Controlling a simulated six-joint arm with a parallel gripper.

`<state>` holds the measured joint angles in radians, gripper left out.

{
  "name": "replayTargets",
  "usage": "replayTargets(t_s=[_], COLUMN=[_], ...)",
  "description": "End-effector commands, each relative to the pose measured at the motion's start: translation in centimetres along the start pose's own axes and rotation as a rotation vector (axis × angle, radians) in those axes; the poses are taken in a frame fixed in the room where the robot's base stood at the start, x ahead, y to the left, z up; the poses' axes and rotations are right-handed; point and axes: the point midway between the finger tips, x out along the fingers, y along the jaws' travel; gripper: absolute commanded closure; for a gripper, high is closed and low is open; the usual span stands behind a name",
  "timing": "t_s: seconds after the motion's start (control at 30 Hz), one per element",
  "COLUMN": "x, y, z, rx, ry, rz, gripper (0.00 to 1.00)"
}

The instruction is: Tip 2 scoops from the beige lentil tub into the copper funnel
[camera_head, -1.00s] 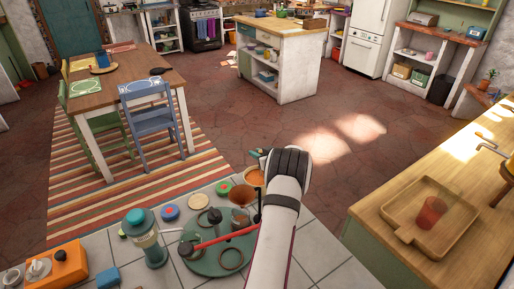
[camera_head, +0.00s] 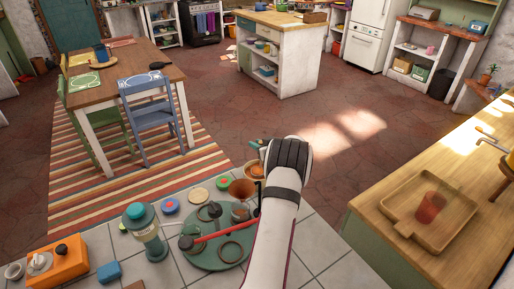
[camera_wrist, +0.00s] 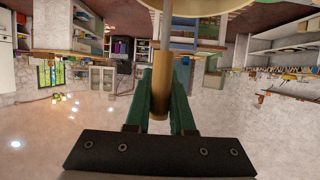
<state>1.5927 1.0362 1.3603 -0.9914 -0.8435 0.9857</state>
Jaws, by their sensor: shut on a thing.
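The copper funnel (camera_head: 241,188) stands just left of my wrist, at the back edge of the green round plate (camera_head: 222,262) on the tiled counter. A beige round tub or lid (camera_head: 199,196) lies left of the funnel; I cannot tell whether it is the lentil tub or see its contents. My gripper's green fingers (camera_wrist: 160,108) are shut on a brass-coloured handle (camera_wrist: 160,75) in the wrist view. A pale rounded shape fills the top of that view; I cannot tell what it is. In the head view my wrist hides most of the gripper and the scoop.
A red rod (camera_head: 225,235) crosses the green plate. Blue (camera_head: 170,206) and green-red (camera_head: 222,184) round tubs stand nearby. A teal-topped jar (camera_head: 143,232) and an orange appliance (camera_head: 62,262) are at left. An orange-brown bowl (camera_head: 251,170) is partly behind my wrist. Bare tiles lie at front right.

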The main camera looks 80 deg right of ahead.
Motion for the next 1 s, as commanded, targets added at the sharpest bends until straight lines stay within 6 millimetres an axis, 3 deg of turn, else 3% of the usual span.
replayTargets(t_s=[0.43, 0.83, 1.0], x=[-2.0, -2.4, -4.9], y=[0.0, -0.1, -2.6], z=[-4.7, -5.4, -7.3], rx=[-0.002, -0.002, -0.059], ry=[0.001, 0.0, 0.021], rz=[0.0, -0.003, -0.11], gripper=[1.0, 1.0, 1.0])
